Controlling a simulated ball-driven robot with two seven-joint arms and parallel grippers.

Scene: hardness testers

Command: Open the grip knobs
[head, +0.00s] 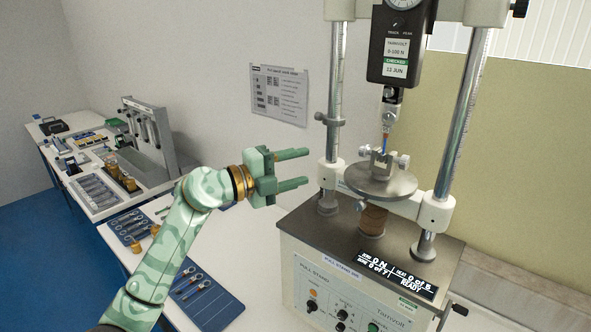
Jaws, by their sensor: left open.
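The pull stand (330,275) stands at the right with a round metal plate (380,187) between its two columns. A small lower grip (381,164) sits on the plate, with a metal knob (403,161) showing at its right side. An upper grip (390,97) hangs below the dark force gauge (397,40). A thin blue and orange piece (386,142) runs between the grips; I cannot tell how tightly either holds it. My left gripper (306,168) is open and empty, left of the plate and apart from it, its fingers pointing right. My right gripper is out of view.
The left column (335,85) and its clamp stand between my left gripper and the grips. A display (398,272) lies on the stand's top. A long bench (110,215) with tools and trays runs along the left wall. A notice (279,95) hangs behind.

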